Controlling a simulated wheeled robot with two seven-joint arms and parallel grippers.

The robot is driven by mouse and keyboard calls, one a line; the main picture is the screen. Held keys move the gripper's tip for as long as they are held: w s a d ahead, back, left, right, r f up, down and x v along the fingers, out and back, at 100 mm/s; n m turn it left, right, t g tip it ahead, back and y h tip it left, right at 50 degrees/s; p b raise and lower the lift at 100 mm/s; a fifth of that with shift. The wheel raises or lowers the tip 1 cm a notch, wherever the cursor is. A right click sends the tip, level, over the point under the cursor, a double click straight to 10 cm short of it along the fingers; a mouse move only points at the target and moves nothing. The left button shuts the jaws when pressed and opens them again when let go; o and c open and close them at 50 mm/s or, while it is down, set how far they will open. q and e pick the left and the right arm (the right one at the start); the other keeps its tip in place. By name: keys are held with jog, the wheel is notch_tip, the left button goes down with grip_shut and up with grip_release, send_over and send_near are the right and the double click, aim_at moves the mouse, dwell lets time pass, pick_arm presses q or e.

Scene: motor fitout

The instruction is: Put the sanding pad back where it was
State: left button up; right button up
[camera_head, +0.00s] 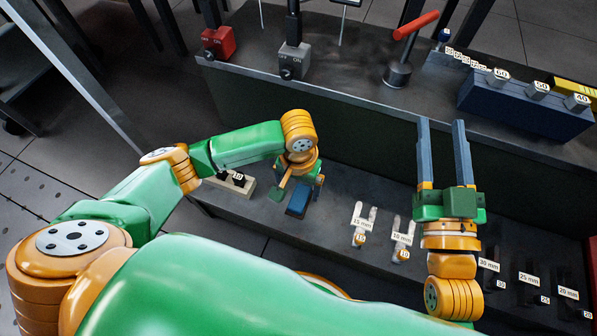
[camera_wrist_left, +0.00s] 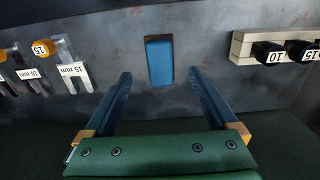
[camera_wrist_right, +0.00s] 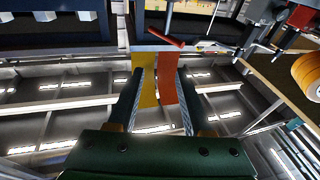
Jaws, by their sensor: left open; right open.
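A blue rectangular block (camera_head: 298,201), which looks like the sanding pad, lies on the lower grey bench surface below my left gripper. In the left wrist view the blue block (camera_wrist_left: 160,61) shows ahead of and between the fingertips, with a thin dark border around it. My left gripper (camera_head: 301,183) points down at it, open and empty; its fingers look apart from the block. My right gripper (camera_head: 440,122) is open and empty, raised over the lower bench at the right, fingers pointing toward the back. No marked place for the pad can be made out.
A pale holder (camera_head: 232,184) with black pieces stands left of the blue block. Labelled fork-shaped pieces (camera_head: 362,222) lie to its right. On the upper ledge stand a red switch box (camera_head: 218,42), a grey one (camera_head: 290,62), a red-handled lever (camera_head: 398,74) and a blue rack (camera_head: 520,105).

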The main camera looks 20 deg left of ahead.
pick_arm(q)
notch_tip(320, 180, up, 5)
jog(key=p, duration=0.3)
jog(key=s+d+f+m+t+h, duration=0.1)
jog(key=s+d+m+t+h, duration=0.2)
jog(key=d, duration=0.5)
jog(key=r+n+t+y, duration=0.1)
jog(key=r+t+y, duration=0.1)
jog(key=t, duration=0.3)
send_over(299, 200)
jog(key=s+a, duration=0.4)
jog(key=a, duration=0.1)
jog(key=shift+s+d+f, duration=0.1)
jog(key=shift+d+f, duration=0.1)
jog(key=shift+d, duration=0.05)
pick_arm(e)
jog(key=s+d+f+g+h, duration=0.1)
jog(key=s+f+g, duration=0.1)
jog(key=f+g, duration=0.2)
jog(key=s+d+f+g+h, duration=0.1)
jog(key=s+f+g, duration=0.2)
jog(key=f, duration=0.5)
jog(key=s+d+f+m+g+h, duration=0.1)
jog(key=s+d+f+g, duration=0.1)
jog(key=f+g, duration=0.3)
jog(key=shift+s+f+h, duration=0.3)
jog(key=shift+f, duration=0.55)
